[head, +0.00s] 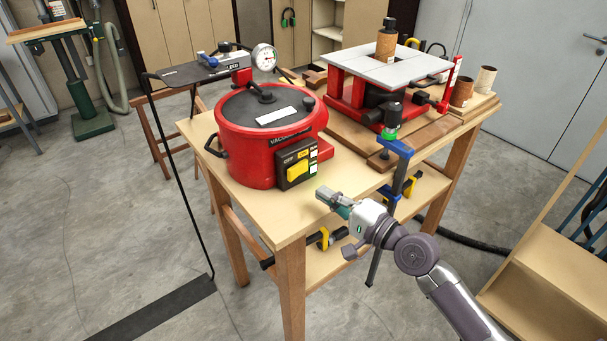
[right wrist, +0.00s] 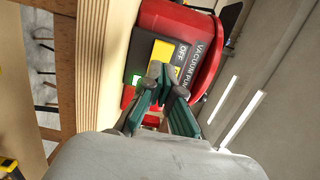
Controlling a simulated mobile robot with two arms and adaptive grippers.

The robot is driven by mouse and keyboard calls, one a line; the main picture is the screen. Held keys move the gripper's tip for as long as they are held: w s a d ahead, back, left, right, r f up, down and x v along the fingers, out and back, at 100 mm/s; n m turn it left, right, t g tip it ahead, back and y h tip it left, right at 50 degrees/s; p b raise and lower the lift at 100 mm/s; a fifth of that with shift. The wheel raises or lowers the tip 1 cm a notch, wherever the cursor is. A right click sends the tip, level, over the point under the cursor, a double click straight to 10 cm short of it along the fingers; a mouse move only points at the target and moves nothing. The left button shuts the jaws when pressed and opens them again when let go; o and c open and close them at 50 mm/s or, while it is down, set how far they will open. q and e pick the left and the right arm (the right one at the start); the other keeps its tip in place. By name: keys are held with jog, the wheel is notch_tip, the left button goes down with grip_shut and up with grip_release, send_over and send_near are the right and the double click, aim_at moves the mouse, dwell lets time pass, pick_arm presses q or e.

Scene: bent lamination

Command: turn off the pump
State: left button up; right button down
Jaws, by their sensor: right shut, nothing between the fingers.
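The red vacuum pump (head: 240,145) stands on the wooden table. Its front carries a dark switch box with a yellow panel (head: 296,171) and small green and white parts beside it. In the right wrist view the pump (right wrist: 210,35) shows with "VACUUM PU" and "OFF" lettering, and the yellow panel (right wrist: 162,52) lies just beyond my fingertips. My right gripper (head: 322,193) is shut and empty, in front of the switch box at the table's front edge. In the right wrist view its fingertips (right wrist: 166,75) hide part of the box; contact cannot be told. My left gripper is not in view.
A clamp (head: 395,180) with a blue bar stands at the table edge, right of the pump. A red machine with a grey top (head: 385,68) stands behind it. The table's front left corner (head: 265,215) is clear. Wooden shelving (head: 545,275) is at the right.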

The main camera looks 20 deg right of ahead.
aim_at(295, 175)
jog(key=p+x, duration=0.1)
jog(key=x, duration=0.5)
jog(key=shift+w+a, duration=0.25)
jog(key=shift+w, duration=0.15)
jog(key=h+p, duration=0.1)
jog(key=p, duration=0.1)
jog(key=m+p, duration=0.1)
jog(key=p, duration=0.1)
jog(key=shift+w+a+r+t+h, duration=0.15)
jog(key=shift+a+r+t+h, duration=0.05)
jog(key=shift+r+t+h, duration=0.2)
jog(key=shift+f, duration=0.2)
